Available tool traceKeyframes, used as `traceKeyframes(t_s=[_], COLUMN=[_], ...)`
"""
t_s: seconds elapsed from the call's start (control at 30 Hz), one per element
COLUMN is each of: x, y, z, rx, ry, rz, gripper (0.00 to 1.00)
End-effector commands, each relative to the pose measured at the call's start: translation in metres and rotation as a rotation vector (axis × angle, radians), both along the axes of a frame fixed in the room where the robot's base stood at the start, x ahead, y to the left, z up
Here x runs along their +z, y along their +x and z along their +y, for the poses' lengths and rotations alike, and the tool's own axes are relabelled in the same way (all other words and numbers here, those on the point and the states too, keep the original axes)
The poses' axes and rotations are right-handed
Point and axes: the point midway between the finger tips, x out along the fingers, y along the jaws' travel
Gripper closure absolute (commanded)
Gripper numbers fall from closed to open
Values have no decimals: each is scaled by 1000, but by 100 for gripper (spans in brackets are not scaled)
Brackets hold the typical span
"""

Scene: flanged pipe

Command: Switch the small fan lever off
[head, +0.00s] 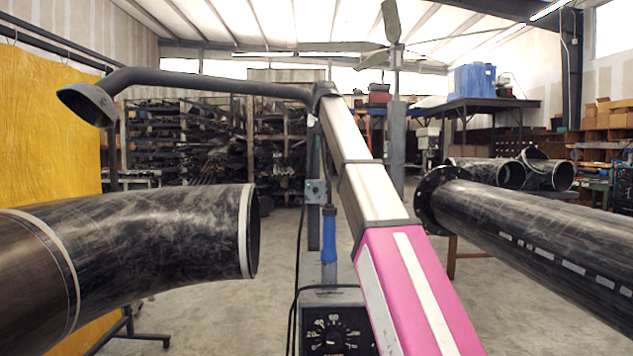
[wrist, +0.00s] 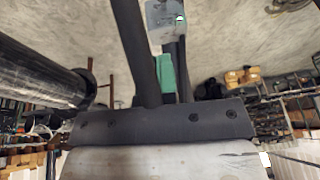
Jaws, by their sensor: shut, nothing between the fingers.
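A small grey box (head: 315,191) with a round knob sits on a dark post in the middle of the head view. Below it is an upright blue handle (head: 329,235) on a pale stem, above a dark control box (head: 335,325) with a numbered dial. I cannot tell which part is the small fan lever. My gripper (wrist: 165,76) shows in the wrist view as a dark screwed bar with dark parts and a green piece beyond it; it is shut and empty. A light grey box (wrist: 165,22) is beyond it. I cannot make out my gripper in the head view.
A black curved pipe (head: 150,240) is at the left, a flanged pipe (head: 530,235) at the right. A long pink and silver arm (head: 405,270) crosses the middle, leading to a dark tube and hood (head: 88,104). A yellow curtain (head: 50,130) hangs at the left.

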Motion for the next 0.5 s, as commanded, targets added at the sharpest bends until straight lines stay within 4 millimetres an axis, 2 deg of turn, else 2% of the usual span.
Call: traceKeyframes(t_s=[0.27,0.5], x=[-7,-43], y=[2,13], z=[0,2], rx=[0,0], ry=[0,0], rz=[1,2], gripper=[100,100])
